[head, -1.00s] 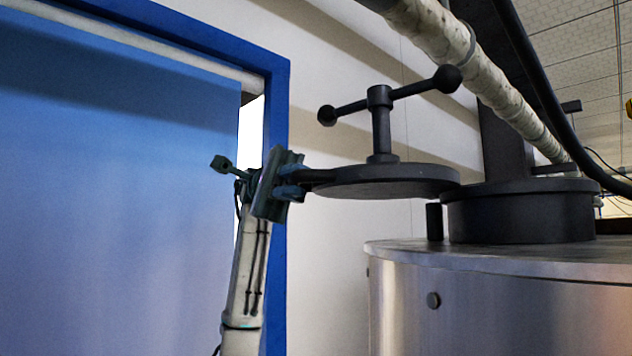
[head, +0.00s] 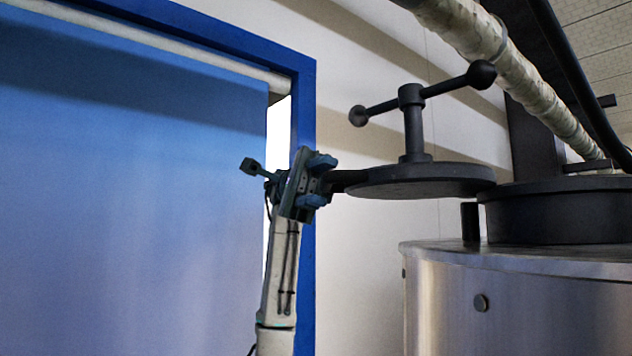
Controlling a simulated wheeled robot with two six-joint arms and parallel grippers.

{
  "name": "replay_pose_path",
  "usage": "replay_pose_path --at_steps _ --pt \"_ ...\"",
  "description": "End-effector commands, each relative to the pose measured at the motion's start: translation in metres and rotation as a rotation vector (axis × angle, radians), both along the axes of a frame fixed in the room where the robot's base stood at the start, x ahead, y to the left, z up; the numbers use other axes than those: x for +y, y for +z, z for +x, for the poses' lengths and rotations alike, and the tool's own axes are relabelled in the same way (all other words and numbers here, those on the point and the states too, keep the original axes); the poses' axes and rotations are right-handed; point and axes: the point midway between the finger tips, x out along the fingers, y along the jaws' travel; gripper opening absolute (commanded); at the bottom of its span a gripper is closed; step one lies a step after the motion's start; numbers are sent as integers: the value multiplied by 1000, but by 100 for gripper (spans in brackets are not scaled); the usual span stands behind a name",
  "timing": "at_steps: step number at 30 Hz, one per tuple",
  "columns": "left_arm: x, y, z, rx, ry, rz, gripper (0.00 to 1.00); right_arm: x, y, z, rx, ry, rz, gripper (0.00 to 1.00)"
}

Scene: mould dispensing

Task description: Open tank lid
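The tank lid (head: 425,187) is a dark round disc with an upright post and a T-bar with ball ends (head: 415,100). It lies level, swung out to the left of the tank's dark round neck (head: 560,210); its right edge meets the neck's left edge in the picture. A short handle (head: 348,181) sticks out from the lid's left side. My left gripper (head: 318,183) is at the handle's outer end, its blue fingers apart above and below and not pressing on it. Whether the handle tip is still between the fingers is hard to tell. My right gripper is out of view.
The steel tank body (head: 530,305) fills the lower right, with a short dark post (head: 470,222) by the neck. A pale pipe (head: 520,75) slants above the lid. A blue door frame (head: 305,110) stands close behind my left arm.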

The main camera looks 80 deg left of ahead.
Motion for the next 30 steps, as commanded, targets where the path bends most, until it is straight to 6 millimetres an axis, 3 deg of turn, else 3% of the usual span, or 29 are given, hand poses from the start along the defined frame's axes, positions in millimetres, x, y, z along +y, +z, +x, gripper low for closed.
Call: replay_pose_path --at_steps 5,18,24,30 --pt "11 3 -2 -1 0 -4 36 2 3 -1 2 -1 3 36" --pt "89 12 -22 -5 0 -3 36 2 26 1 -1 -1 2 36" --pt "103 10 -26 -4 -1 0 36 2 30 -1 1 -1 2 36" --pt "104 9 -26 -4 -1 0 36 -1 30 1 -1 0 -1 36"
